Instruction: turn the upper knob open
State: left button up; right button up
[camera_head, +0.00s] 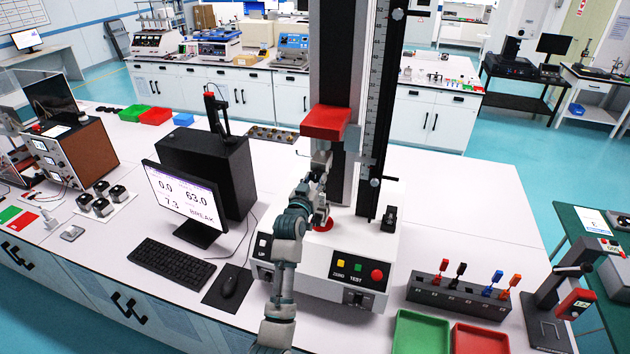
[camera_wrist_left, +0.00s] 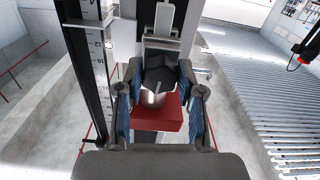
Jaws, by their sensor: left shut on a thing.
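The insertion tester has a tall dark column with a red block (camera_head: 326,121) near its middle and a white base (camera_head: 325,255). My left gripper (camera_head: 321,165) reaches up from the front to just below the red block. In the left wrist view, the fingers of my left gripper (camera_wrist_left: 160,98) stand on both sides of the upper knob (camera_wrist_left: 155,98), shut on it. The red block (camera_wrist_left: 158,119) shows behind it, with a dark part above. In the head view the knob is hidden by my gripper. My right gripper is not in view.
A monitor (camera_head: 187,202) reading BREAK, a keyboard (camera_head: 171,263) and a mouse stand left of the tester. A rack of coloured plugs (camera_head: 459,295), a green tray (camera_head: 421,333) and a red tray (camera_head: 480,339) are at right. A vertical scale (camera_head: 383,100) rises beside the column.

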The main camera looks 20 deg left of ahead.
pick_arm(q)
jog(key=shift+n, duration=0.6)
jog(key=o, duration=1.1)
jog(key=shift+o, duration=0.2)
jog(key=s, duration=1.1)
jog(key=shift+s+a, duration=0.15)
jog(key=shift+s, duration=0.25)
jog(key=shift+f, duration=0.15)
